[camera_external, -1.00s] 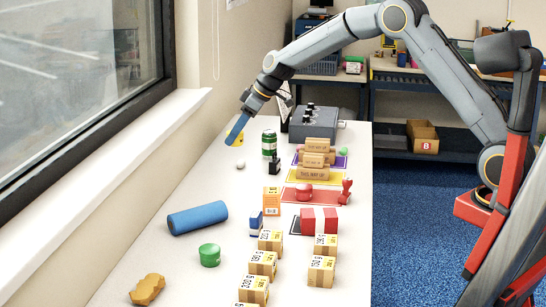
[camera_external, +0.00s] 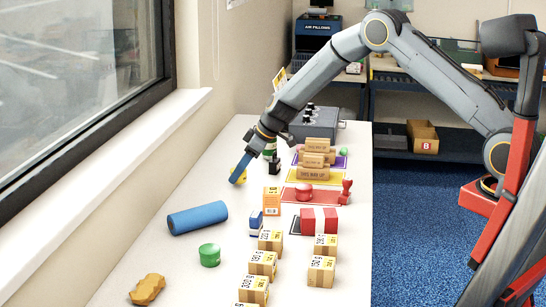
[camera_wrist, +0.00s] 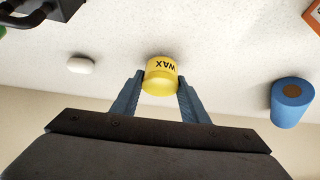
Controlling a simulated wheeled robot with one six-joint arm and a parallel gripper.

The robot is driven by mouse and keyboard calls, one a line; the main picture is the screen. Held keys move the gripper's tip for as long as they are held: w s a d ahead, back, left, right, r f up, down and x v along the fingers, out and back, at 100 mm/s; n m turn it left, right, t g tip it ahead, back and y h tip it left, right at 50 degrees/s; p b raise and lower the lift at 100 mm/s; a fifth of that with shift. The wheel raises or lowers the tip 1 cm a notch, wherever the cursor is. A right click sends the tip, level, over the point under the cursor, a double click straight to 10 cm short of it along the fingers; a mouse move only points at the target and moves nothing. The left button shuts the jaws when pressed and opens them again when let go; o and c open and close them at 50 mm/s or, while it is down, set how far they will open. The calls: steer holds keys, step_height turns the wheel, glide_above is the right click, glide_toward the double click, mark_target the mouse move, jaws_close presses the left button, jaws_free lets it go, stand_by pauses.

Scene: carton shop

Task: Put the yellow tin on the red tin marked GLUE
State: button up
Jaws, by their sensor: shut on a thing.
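My gripper (camera_external: 239,170) is shut on the yellow tin (camera_external: 238,176), to the left of the mats in the external view; the fingers partly cover the tin. In the wrist view my gripper (camera_wrist: 161,80) has a finger on each side of the yellow tin (camera_wrist: 161,76), which shows the word WAX upside down. I cannot tell how far the tin is above the table. A round red tin (camera_external: 304,191) sits on a red mat (camera_external: 324,197), to the right of my gripper. No lettering can be read on it.
A red stamp (camera_external: 346,191) and a red-and-white box (camera_external: 319,220) are near the red tin. A white oval object (camera_wrist: 80,66) lies beside the gripper.

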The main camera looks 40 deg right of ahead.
steer(key=shift+b+v, duration=0.4)
steer(key=shift+v, duration=0.35)
step_height(320, 180, up, 9)
steer(key=s+d+b, duration=0.2)
steer(key=s, duration=0.1)
steer(key=s+d+f+m+t+h+p, duration=0.1)
steer(key=s+d+f+t+h, duration=0.1)
steer(key=d, duration=0.6)
steer(key=s+d+f+m+t+h+p, duration=0.1)
steer(key=s+d+h+p, duration=0.15)
steer(key=d, duration=0.45)
steer(key=s+r+t+y+p, duration=0.15)
steer(key=s+y, duration=0.25)
steer(key=s, duration=0.7)
steer(key=d+m+t+h, duration=0.2)
steer(key=d+m+h, duration=0.2)
steer(key=d, duration=0.1)
step_height(320, 180, up, 4)
steer(key=m+g+y+p, duration=0.1)
steer(key=g+p, duration=0.4)
steer(key=p, duration=0.2)
glide_above(304, 186)
step_height(304, 186, down, 5)
steer(key=b, duration=0.5)
steer(key=shift+f, duration=0.2)
steer(key=shift+f+b, duration=1.35)
steer(key=shift+f, duration=0.8)
